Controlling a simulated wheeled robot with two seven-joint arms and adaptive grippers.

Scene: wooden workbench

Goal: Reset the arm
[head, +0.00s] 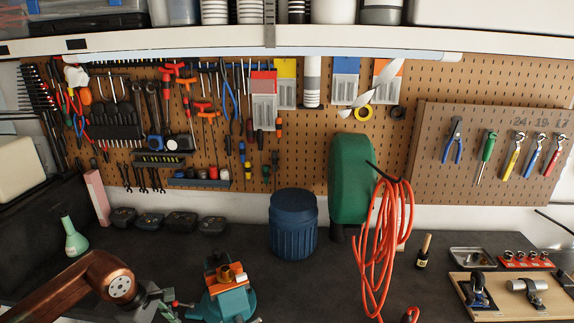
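My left arm comes in at the lower left, with a copper-coloured link. My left gripper (165,305) is at the bottom edge, just left of a teal vise (228,300). Its fingers are small, partly cut off by the frame and crowded by small red and green parts, so I cannot tell whether it is open or holds anything. My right arm and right gripper are not in view.
A blue bin (293,225) stands mid-bench. An orange hose (378,240) hangs from a green reel (350,180) at its right. A green flask (74,238) is at left. A wooden board with tools (500,308) is at right. Dark bench between hose and vise is clear.

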